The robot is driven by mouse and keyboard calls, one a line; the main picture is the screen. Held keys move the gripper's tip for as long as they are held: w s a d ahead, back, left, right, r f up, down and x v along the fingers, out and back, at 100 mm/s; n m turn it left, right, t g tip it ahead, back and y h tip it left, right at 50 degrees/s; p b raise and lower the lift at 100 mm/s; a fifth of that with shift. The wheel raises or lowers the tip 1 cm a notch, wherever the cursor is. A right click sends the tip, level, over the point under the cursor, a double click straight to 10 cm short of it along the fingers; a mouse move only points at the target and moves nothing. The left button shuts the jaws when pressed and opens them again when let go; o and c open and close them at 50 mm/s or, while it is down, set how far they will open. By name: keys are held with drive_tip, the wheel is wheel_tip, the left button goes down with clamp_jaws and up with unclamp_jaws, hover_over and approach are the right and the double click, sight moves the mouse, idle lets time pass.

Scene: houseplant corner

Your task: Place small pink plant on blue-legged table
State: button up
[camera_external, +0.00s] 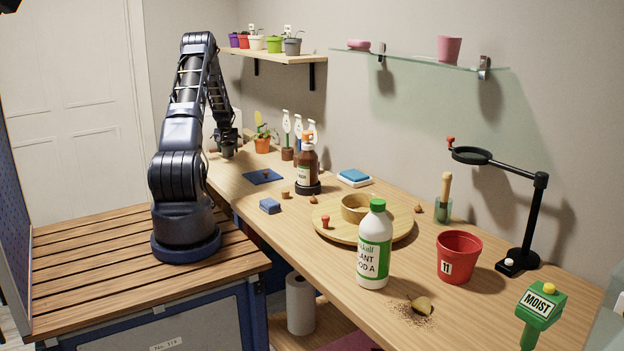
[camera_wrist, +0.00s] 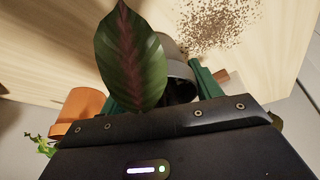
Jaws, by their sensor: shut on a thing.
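In the wrist view, a dark green leaf with a pink-red midrib (camera_wrist: 130,55) rises in front of a small grey pot (camera_wrist: 181,69). My gripper (camera_wrist: 166,92) has its green fingers on either side of this pot and is shut on it; the leaf hides part of the grip. In the external view my gripper (camera_external: 228,152) is low over the far end of the long wooden table (camera_external: 300,262). The plant cannot be made out there. I cannot tell clearly which surface has blue legs.
An orange pot (camera_wrist: 78,112) with a green plant is close beside my gripper; the external view shows an orange-potted plant (camera_external: 262,143) nearby. Spilled soil (camera_wrist: 218,22) lies beyond the grip. A brown bottle (camera_external: 306,170), a blue mat (camera_external: 263,177) and a round board (camera_external: 335,228) occupy the table.

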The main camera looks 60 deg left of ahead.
drive_tip(key=shift+f, duration=0.45)
drive_tip(key=shift+f, duration=0.1)
drive_tip(key=o, duration=1)
drive_tip(key=v, duration=1.2)
